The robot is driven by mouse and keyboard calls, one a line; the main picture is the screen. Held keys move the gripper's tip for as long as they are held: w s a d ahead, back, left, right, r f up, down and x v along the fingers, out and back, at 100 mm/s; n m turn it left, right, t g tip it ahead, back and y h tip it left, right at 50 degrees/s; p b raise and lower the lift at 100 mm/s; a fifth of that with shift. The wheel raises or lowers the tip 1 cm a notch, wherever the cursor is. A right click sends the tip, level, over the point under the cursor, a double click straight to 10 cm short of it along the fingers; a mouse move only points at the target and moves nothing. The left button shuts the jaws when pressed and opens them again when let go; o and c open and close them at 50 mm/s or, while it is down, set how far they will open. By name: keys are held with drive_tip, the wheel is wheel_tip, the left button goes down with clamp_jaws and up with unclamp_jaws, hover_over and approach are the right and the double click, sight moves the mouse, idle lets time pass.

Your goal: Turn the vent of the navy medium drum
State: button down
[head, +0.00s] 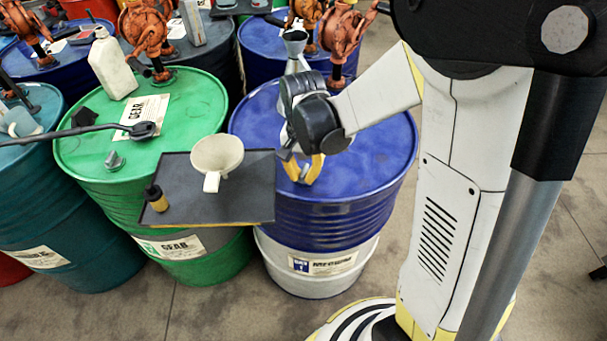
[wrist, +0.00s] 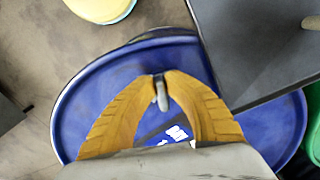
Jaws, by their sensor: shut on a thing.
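The navy medium drum (head: 375,150) stands in the middle of the head view, with a blue top and a white lower band carrying a label. Its blue lid (wrist: 75,120) fills much of the wrist view. My gripper (head: 303,172) points down at the near part of the lid. In the wrist view its yellow fingers (wrist: 160,80) close around a small grey vent (wrist: 161,96). The fingertips hide part of the vent, and its angle is hard to tell. In the head view the vent is mostly hidden by the fingers.
A dark tray (head: 250,195) with a cream funnel (head: 217,155) and a small dark bottle (head: 156,198) sits close left of my gripper, overlapping the lid's edge. A green drum (head: 195,100) stands left. Orange pumps (head: 340,35) stand behind. Floor is clear in front.

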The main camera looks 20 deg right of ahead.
sight(303, 175)
idle(0.5)
drive_tip(key=c, duration=1.4)
unclamp_jaws()
wheel_tip(303, 175, up, 12)
drive_tip(key=shift+r, duration=0.1)
drive_tip(key=s+r+n+t, duration=0.1)
drive_tip(key=s+n+t, duration=0.1)
drive_tip(key=s, duration=0.1)
drive_tip(key=s+r+n+t, duration=0.1)
drive_tip(key=s+n+t, duration=0.1)
drive_tip(key=s, duration=0.2)
drive_tip(key=s+r+n+t, duration=0.1)
drive_tip(key=s+n+t, duration=0.2)
drive_tip(key=s, duration=0.1)
drive_tip(key=shift+d+r, duration=0.15)
drive_tip(key=shift+d, duration=0.2)
